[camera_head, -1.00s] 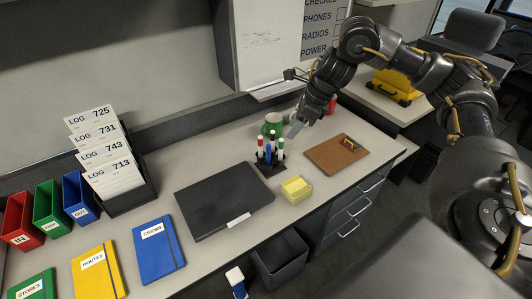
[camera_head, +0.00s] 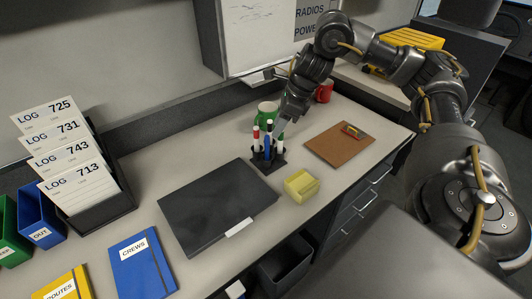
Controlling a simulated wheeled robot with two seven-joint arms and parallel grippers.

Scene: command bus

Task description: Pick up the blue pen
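The blue pen (camera_head: 267,146) stands upright in a small black pen holder (camera_head: 267,165) on the desk, among pens with white barrels and red, dark or green caps. My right gripper (camera_head: 284,121) points down just above and to the right of the holder, close to the pens' tops. Its fingers are dark and small here, so I cannot tell whether they are open or whether they touch a pen. My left gripper is not in view.
A green mug (camera_head: 267,112) stands right behind the holder. A yellow note box (camera_head: 301,186) and a brown clipboard (camera_head: 339,145) lie to the right. A black laptop-like folder (camera_head: 212,209) lies in front left. A red mug (camera_head: 324,92) stands farther back.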

